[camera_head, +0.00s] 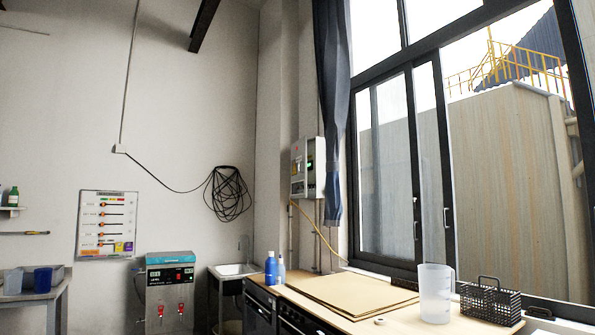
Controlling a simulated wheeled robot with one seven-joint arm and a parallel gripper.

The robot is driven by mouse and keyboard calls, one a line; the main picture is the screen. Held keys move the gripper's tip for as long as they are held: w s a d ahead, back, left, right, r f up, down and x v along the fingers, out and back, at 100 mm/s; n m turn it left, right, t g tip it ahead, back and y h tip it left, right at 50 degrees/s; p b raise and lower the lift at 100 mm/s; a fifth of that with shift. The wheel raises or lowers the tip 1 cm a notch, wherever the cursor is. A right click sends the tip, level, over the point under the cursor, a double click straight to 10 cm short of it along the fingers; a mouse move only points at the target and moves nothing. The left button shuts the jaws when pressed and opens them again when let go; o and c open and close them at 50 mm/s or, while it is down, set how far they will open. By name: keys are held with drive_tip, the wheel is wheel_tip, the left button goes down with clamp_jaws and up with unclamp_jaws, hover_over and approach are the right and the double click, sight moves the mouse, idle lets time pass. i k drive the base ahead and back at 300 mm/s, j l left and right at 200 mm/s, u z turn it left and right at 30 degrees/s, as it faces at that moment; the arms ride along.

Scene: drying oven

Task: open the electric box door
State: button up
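The electric box (307,168) is a grey-white box mounted on the wall at the centre, just left of the blue-grey curtain. My gripper does not show in the head camera view.
Below the box, a counter (395,324) holds flat brown boards (345,292), blue bottles, a clear jug (435,293) and a black wire basket (490,301). A sink (235,270) and a water boiler (170,290) stand to the left. Curtain (333,110) hangs close beside the box.

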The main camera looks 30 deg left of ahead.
sight(299, 149)
drive_tip(key=i+j+u, duration=0.45)
drive_tip(key=j, duration=0.2)
drive_tip(key=i+j+u, duration=1.1)
drive_tip(key=i+u, duration=0.3)
drive_tip(key=i, duration=2.1)
drive_tip(key=i+z, duration=0.1)
drive_tip(key=i, duration=0.4)
drive_tip(key=i+j, duration=0.15)
drive_tip(key=i, duration=0.4)
drive_tip(key=i+j+z, duration=0.15)
drive_tip(key=i, duration=0.35)
drive_tip(key=i+z, duration=0.7)
drive_tip(key=z, duration=0.25)
drive_tip(key=i+j+z, duration=0.2)
drive_tip(key=z, duration=0.25)
drive_tip(key=i, duration=0.1)
